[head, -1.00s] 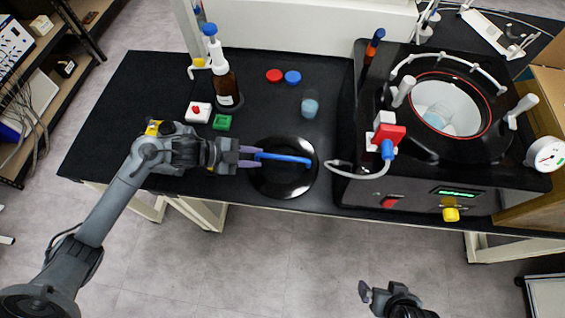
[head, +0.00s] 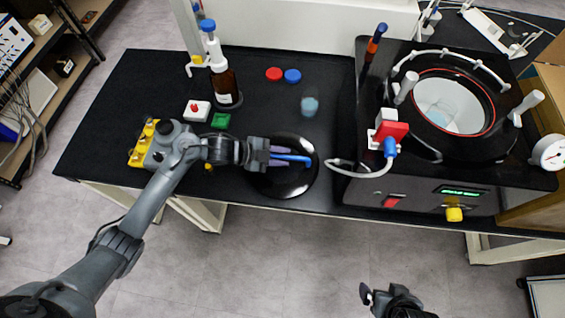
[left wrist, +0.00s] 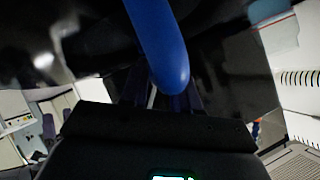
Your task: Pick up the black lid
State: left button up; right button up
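The round, glossy black lid (head: 296,187) lies flat on the black bench. Its blue bar handle (head: 298,158) runs across the top and fills the upper middle of the left wrist view (left wrist: 160,40). My left gripper (head: 279,156) is low over the lid, with its purplish fingers apart on either side of the handle's left end. In the left wrist view, the fingers (left wrist: 165,95) are partly hidden behind the handle's rounded tip, and I cannot tell whether they touch it. My right gripper (head: 367,294) is at the bottom, away from the bench; its opening is unclear.
The freeze dryer (head: 420,190) with its open round chamber stands right of the lid, its white hose (head: 352,170) near the lid's edge.

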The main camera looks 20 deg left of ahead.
pick_arm(q)
jog(key=shift+w+d+f, duration=0.15)
jog(key=shift+d+f, duration=0.05)
jog(key=shift+d, duration=0.05)
grip_shut()
jog(key=shift+r, duration=0.1)
